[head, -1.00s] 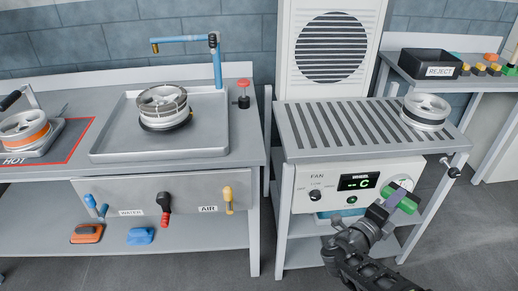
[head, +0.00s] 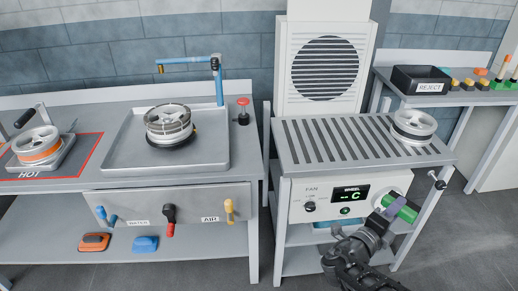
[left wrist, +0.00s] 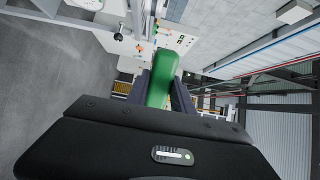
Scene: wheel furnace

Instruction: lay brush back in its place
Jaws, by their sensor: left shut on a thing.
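A green thing, which I take to be the brush (head: 403,208), is held in my left gripper (head: 384,214) in front of the fan unit at right. In the left wrist view, the green body (left wrist: 161,80) sits between the two dark fingers, which are shut on it. No bristles can be made out. The held brush is in the air, apart from any surface that I can see. An orange block (head: 94,242) and a blue block (head: 145,244) lie on the lower shelf at left. My right gripper is not in view.
A slatted fan table (head: 300,150) carries a wheel (head: 414,124) at its right end. A sink tray (head: 215,152) holds another wheel (head: 168,122); a hot plate (head: 62,162) holds a third. A REJECT box (head: 425,79) stands at back right. The lower left shelf (head: 200,250) has free room.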

